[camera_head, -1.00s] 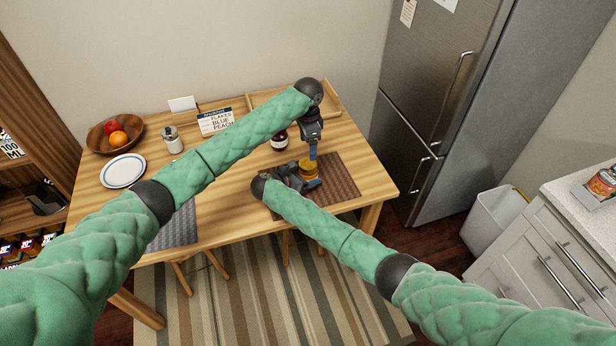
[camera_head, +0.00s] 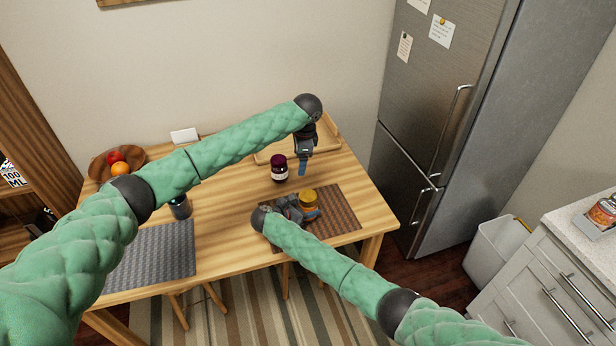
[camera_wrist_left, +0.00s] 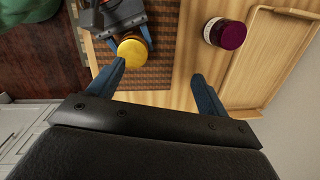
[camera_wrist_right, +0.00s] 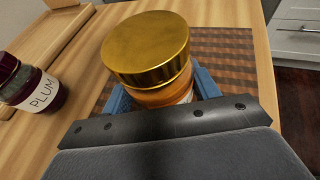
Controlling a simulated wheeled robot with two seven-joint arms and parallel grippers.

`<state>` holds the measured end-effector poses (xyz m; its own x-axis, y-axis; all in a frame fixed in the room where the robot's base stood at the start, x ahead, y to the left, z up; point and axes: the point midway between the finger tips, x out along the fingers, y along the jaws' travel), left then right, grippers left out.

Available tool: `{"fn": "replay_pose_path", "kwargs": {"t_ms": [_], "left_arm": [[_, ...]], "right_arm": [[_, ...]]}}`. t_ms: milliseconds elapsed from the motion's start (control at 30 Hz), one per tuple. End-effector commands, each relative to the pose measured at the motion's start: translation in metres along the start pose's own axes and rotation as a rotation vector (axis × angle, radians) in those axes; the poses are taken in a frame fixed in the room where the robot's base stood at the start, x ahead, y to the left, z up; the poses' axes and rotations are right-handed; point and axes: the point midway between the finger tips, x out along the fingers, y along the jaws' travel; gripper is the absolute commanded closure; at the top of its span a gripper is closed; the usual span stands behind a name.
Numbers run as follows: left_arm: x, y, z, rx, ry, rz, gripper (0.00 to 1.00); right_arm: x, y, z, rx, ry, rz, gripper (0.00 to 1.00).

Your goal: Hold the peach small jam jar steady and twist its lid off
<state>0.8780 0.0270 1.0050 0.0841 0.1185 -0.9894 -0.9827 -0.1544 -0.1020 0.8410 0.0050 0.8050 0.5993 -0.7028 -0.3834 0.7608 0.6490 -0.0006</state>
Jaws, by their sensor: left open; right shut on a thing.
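The peach small jam jar (camera_head: 309,209) stands on the brown woven placemat at the table's right side, an orange jar with a gold lid (camera_head: 308,195). The lid sits on top of the jar, filling the middle of the right wrist view (camera_wrist_right: 147,45); it also shows in the left wrist view (camera_wrist_left: 132,52). My right gripper (camera_head: 306,211) is shut on the jar's body below the lid. My left gripper (camera_head: 302,172) is open and empty, above and behind the jar, apart from the lid. The jar's label is mostly hidden.
A dark plum jam jar (camera_head: 279,168) stands behind the peach jar, left of my left gripper. A wooden tray (camera_head: 270,156) lies at the back. A grey placemat (camera_head: 155,255) and a fruit bowl (camera_head: 98,168) are to the left. The table's middle is clear.

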Motion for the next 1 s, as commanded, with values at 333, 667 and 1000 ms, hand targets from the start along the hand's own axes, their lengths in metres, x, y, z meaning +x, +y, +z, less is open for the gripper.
{"fn": "replay_pose_path", "kwargs": {"t_ms": [333,667,1000], "left_arm": [[0.019,0.015,0.000,0.427,0.004,0.030,0.22],[0.040,0.035,-0.009,0.919,0.060,0.058,0.22],[0.042,0.043,-0.020,1.400,0.140,0.029,0.22]], "right_arm": [[0.000,0.000,0.001,0.001,-0.001,0.000,1.00],[0.000,0.000,0.001,0.001,-0.001,0.000,1.00],[0.000,0.000,0.001,0.001,-0.001,0.000,1.00]]}}
